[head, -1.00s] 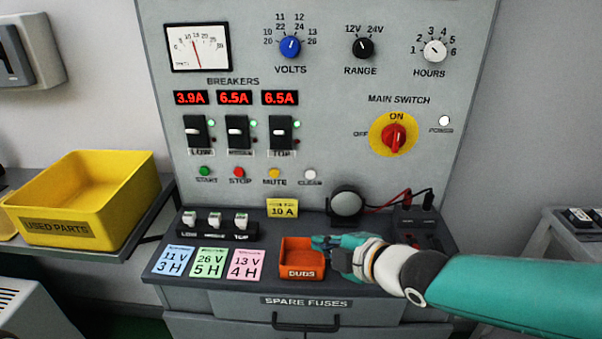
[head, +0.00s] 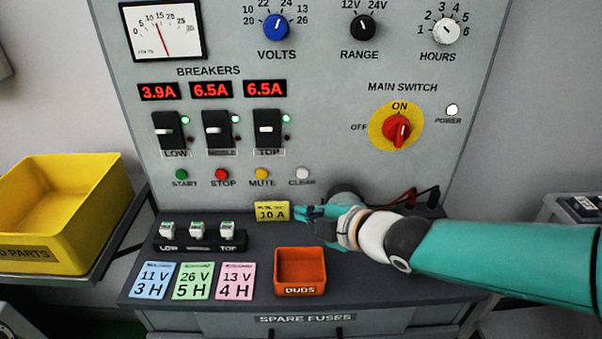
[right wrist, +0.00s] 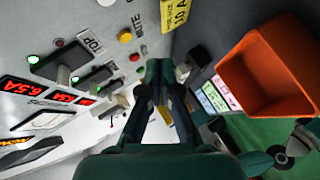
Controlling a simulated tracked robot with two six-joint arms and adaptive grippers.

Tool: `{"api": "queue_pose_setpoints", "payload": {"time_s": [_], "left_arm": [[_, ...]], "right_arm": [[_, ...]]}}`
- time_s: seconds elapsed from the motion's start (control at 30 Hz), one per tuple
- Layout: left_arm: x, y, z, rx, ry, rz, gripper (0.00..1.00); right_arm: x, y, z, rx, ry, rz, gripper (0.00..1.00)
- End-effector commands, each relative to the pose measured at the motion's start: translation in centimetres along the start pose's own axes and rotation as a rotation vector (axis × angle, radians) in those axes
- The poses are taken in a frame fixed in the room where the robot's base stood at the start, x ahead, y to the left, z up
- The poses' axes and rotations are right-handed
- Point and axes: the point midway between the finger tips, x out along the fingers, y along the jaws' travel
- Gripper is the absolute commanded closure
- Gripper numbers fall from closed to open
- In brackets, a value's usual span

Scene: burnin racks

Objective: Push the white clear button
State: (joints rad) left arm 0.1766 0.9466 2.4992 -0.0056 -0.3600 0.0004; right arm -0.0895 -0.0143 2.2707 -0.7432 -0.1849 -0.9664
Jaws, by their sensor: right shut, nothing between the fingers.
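The white clear button (head: 302,173) sits at the right end of the button row on the grey panel, above its CLEAR label. In the right wrist view the white button (right wrist: 106,2) is cut by the top edge. My right gripper (head: 300,212) is shut and empty, below the button and beside the yellow 10 A tag (head: 272,211). In the right wrist view its closed fingertips (right wrist: 158,68) point along the panel, apart from the button. My left gripper is not in view.
The yellow mute (head: 261,173), red stop (head: 221,174) and green start (head: 181,174) buttons are left of the clear button. Below are the orange duds bin (head: 300,270) and fuse holder (head: 198,240). A round dark object (head: 345,192) is partly behind my right gripper.

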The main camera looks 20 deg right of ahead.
Motion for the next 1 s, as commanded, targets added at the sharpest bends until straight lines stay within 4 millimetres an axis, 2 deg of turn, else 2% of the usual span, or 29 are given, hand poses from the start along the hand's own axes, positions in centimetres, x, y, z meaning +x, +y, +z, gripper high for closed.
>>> {"api": "queue_pose_setpoints", "payload": {"time_s": [0.27, 0.6, 0.8, 1.0], "left_arm": [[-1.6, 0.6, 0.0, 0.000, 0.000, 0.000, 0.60], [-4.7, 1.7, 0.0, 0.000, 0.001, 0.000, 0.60], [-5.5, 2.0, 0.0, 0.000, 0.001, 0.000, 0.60], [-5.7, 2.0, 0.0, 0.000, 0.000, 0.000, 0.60]], "right_arm": [[1.3, 1.3, 0.8, 0.000, 0.000, -0.004, 1.00], [4.4, 3.5, 3.0, 0.000, 0.002, -0.004, 1.00], [5.8, 4.3, 3.9, -0.002, 0.003, -0.002, 1.00], [6.2, 4.4, 4.2, -0.002, 0.004, -0.002, 1.00]]}}
